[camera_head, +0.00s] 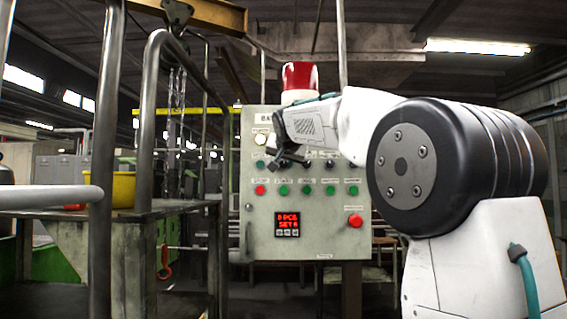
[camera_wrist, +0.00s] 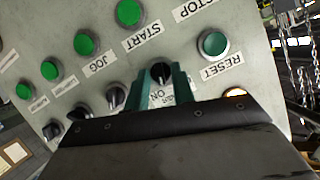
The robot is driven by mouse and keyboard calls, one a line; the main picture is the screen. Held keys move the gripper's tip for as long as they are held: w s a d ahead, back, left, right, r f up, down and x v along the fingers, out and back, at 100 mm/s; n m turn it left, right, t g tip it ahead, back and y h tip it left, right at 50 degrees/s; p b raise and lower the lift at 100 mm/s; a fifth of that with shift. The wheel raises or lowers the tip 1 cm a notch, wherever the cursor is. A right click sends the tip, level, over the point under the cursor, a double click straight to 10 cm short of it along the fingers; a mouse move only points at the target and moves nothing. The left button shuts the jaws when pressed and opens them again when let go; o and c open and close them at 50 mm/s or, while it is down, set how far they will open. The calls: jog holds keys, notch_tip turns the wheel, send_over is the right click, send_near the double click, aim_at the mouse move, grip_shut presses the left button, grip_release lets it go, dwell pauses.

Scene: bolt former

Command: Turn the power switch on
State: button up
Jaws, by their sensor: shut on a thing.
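The power switch (camera_wrist: 161,70) is a small black rotary knob on the grey control panel (camera_head: 270,232). In the wrist view a label reading "ON" shows upside down beside it. My gripper (camera_wrist: 160,78) has its teal fingers on either side of the knob, shut on it. In the head view my gripper (camera_head: 288,158) is in front of the panel's upper left part and hides the switch. A lamp (camera_head: 260,139) glows at the panel's upper left; part of a glow (camera_wrist: 235,92) also shows at my gripper's edge.
A row of green buttons (camera_head: 308,190) and a red button (camera_head: 260,190) are below my gripper. Other black knobs (camera_wrist: 116,95) are beside the switch. A red display (camera_head: 287,222) and a large red button (camera_head: 355,220) are lower down. Metal railings (camera_head: 147,120) stand at the left.

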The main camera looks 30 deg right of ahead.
jog(key=shift+s+m+t+y, duration=0.1)
jog(key=shift+m+t+y, duration=0.25)
jog(key=shift+m, duration=0.45)
jog(key=o, duration=1)
jog(key=shift+c, duration=0.2)
jog(key=v, duration=0.7)
jog(key=shift+s, duration=0.35)
